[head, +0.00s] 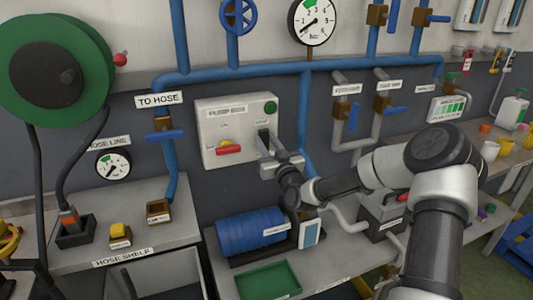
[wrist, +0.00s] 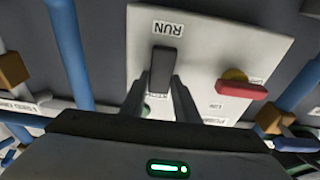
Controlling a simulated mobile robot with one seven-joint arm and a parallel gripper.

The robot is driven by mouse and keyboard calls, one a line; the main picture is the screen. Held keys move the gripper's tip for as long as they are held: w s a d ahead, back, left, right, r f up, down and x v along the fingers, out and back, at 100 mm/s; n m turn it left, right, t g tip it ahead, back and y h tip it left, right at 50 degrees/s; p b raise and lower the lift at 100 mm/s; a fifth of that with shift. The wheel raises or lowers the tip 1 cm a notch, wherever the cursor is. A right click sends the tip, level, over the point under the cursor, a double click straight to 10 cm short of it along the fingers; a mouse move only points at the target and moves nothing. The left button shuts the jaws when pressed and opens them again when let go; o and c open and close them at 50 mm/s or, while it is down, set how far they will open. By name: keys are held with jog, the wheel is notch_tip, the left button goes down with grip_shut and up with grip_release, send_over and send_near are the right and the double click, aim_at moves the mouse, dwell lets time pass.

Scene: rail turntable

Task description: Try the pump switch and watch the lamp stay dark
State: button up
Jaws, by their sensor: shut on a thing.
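The pump box (head: 212,128) is a white wall panel. Its black pump switch (head: 264,137) is near the right edge, and a round green lamp (head: 270,108) above it looks dull, with no glow. My gripper (head: 268,158) reaches the box from the lower right. In the wrist view, which shows the box upside down, the switch (wrist: 163,68) stands between my two fingers (wrist: 161,88), which are shut on it. A RUN label (wrist: 168,28) is at one end of the switch; the label at the other end is partly hidden. A bit of the green lamp shows between the fingers.
A red handle on a yellow knob (head: 230,149) is left of the switch. Blue pipes (head: 303,110) run close to the box's right. A blue drum (head: 250,232) and green tray (head: 268,281) sit on the bench below. A gauge (head: 312,22) is above.

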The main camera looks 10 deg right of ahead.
jog(key=shift+f+t+b, duration=0.7)
jog(key=shift+t+b, duration=0.3)
jog(key=shift+b, duration=2.15)
jog(key=shift+r+t+y+b, duration=0.3)
jog(key=shift+r+t+b, duration=0.1)
jog(key=shift+b, duration=0.3)
jog(key=o, duration=1)
jog(key=shift+o, duration=0.2)
jog(key=shift+s+f, duration=0.1)
jog(key=v, duration=1.7)
jog(key=shift+s, duration=0.2)
jog(key=shift+d, duration=0.1)
